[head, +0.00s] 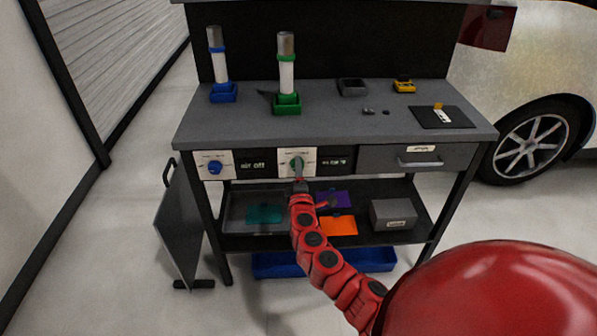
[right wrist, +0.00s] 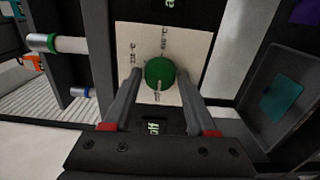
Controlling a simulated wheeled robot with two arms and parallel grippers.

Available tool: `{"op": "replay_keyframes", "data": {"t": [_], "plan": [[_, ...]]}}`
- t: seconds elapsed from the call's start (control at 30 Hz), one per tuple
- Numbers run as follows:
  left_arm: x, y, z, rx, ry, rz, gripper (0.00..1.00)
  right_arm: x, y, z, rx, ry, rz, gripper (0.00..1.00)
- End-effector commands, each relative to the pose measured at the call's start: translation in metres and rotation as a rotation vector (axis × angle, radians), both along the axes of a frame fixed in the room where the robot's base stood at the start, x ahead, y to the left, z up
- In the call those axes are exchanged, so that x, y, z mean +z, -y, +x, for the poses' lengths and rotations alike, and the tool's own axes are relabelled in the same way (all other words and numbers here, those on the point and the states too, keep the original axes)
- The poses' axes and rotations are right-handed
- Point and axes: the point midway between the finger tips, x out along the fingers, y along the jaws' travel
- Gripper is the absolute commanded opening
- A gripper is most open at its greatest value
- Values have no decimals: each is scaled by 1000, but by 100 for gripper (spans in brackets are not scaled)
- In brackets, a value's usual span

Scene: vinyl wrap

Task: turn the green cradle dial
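The green cradle dial (head: 297,162) is on a white plate on the front of the workbench. In the right wrist view the green dial (right wrist: 160,73) sits between the two fingers, with its small pale pointer towards the lower edge of the picture. My right gripper (right wrist: 151,85) is open around the dial, a finger on each side with gaps showing. In the head view my right gripper (head: 299,178) reaches the plate from below and partly covers the dial. My left gripper is in neither view.
The blue dial (head: 215,167) is to the left on the same panel. A green cradle (head: 287,103) and a blue cradle (head: 223,93) hold upright cylinders on the bench. A drawer (head: 417,157) is to the right. A lower shelf (head: 370,239) lies below my right arm.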

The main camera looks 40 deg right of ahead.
Motion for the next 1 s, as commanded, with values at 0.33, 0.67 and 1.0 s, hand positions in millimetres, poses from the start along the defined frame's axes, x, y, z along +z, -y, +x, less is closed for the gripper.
{"op": "replay_keyframes", "data": {"t": [0.33,0.67,1.0], "plan": [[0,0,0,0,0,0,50,0,0,0,0,0,1,80],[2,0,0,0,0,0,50,-1,-13,-21,3,-1,-2,80],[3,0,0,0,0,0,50,-2,-49,-81,1,-4,1,80]]}}
